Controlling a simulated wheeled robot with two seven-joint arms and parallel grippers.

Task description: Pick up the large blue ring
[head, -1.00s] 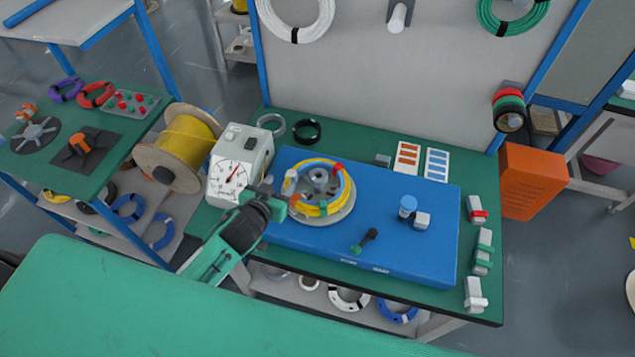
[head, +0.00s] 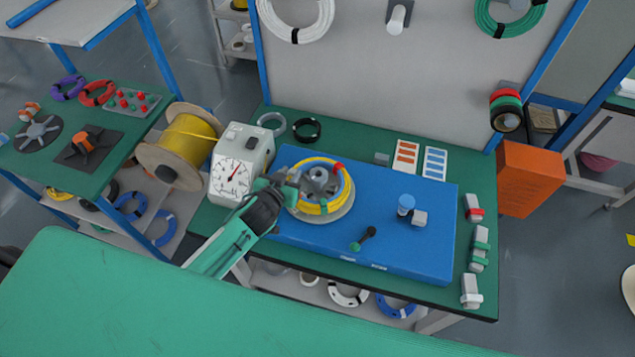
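Several blue rings lie on lower shelves. One blue ring (head: 131,207) and a second blue ring (head: 162,228) are under the left table, and a third blue ring (head: 396,306) is under the workbench at the front. I cannot tell which one is the large one. A yellow cable coil (head: 322,208) with blue and red bits sits around a grey hub on the blue machine. My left gripper (head: 290,178) is over the coil's left edge, beside the white dial box. Its fingers are too small to tell open from shut. My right gripper is out of view.
The blue machine box (head: 390,245) stands on the green workbench (head: 482,297). A white dial box (head: 238,165) and a yellow cable spool (head: 185,142) are left of it. A black ring (head: 307,130) lies behind.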

